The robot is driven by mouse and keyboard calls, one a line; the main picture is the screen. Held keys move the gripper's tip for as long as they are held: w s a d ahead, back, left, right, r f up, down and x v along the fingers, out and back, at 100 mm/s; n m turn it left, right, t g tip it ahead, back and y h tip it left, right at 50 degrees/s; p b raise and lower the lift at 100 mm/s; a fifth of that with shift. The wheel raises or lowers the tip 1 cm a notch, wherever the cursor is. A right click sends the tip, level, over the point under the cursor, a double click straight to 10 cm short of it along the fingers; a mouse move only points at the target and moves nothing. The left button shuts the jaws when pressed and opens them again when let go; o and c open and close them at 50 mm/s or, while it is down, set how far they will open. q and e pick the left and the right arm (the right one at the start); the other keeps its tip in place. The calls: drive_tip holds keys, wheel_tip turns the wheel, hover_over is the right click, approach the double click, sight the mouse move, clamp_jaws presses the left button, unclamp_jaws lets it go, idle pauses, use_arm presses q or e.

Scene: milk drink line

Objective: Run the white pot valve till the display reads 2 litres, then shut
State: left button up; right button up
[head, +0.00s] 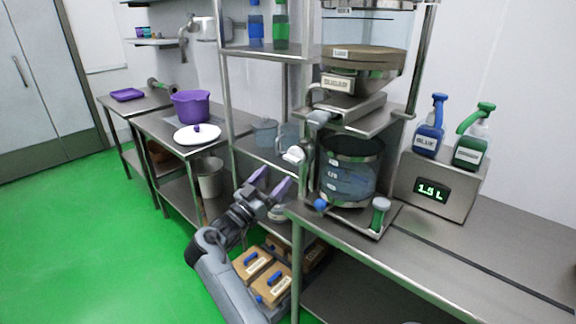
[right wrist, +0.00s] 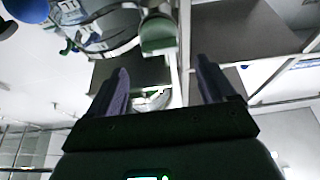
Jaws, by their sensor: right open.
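The clear measuring pot (head: 348,178) stands on a small steel tray at the end of the right bench. A white-ended valve handle (head: 293,154) shows at its left; whether the valve is open or shut cannot be told. The display (head: 432,190) appears to read 1.5 L. My right gripper (head: 268,182) is open and empty, below and left of the white handle, apart from it.
A sugar hopper (head: 360,65) hangs above the pot. Blue (head: 430,128) and green (head: 472,138) spray bottles stand on the display box. A purple pot (head: 190,106) and white lid (head: 198,134) are on the left bench.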

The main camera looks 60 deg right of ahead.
sight(290, 161)
drive_tip(key=b+x, duration=0.1)
drive_tip(key=x, duration=0.6)
drive_tip(key=shift+d, duration=0.1)
drive_tip(key=c, duration=1)
drive_tip(key=shift+o, duration=0.2)
drive_tip(key=n+t+p, duration=0.1)
drive_tip(key=n+p, duration=0.1)
drive_tip(key=p, duration=0.2)
drive_tip(key=n+t+p, duration=0.1)
drive_tip(key=n+p, duration=0.2)
drive_tip(key=p, duration=0.2)
drive_tip(key=n+t+p, duration=0.2)
drive_tip(key=p, duration=0.3)
drive_tip(key=shift+s+r+n, duration=0.15)
drive_tip(key=shift+r+n, duration=0.15)
drive_tip(key=shift+n, duration=0.1)
drive_tip(key=shift+f+n+p, duration=0.2)
drive_tip(key=shift+n+p, duration=0.2)
drive_tip(key=shift+p, duration=0.05)
drive_tip(key=shift+t, duration=0.4)
drive_tip(key=shift+f, duration=0.1)
